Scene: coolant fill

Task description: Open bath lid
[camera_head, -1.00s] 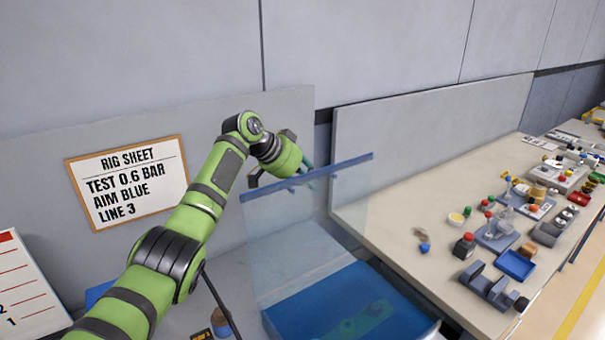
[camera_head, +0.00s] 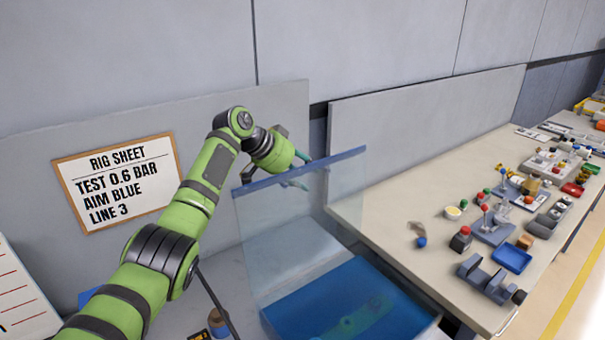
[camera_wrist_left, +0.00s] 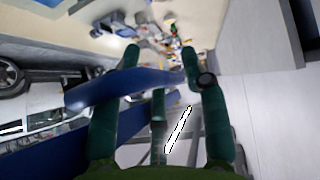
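The bath lid (camera_head: 290,235) is a clear panel with a blue bar along its top edge. In the head view it stands raised, close to upright, above the bath (camera_head: 350,300), whose inside looks blue. My left gripper (camera_head: 304,173) is at the lid's top edge, its teal fingers spread to either side of the bar. In the left wrist view the blue bar (camera_wrist_left: 130,87) crosses between the spread fingers of my left gripper (camera_wrist_left: 160,58). I cannot tell whether they touch it. My right gripper is in neither view.
A wall panel with a framed rig sheet (camera_head: 117,183) stands behind my left arm. A long bench (camera_head: 400,190) at the right holds several small parts and a blue tray (camera_head: 511,258). A small bottle (camera_head: 218,322) stands left of the bath.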

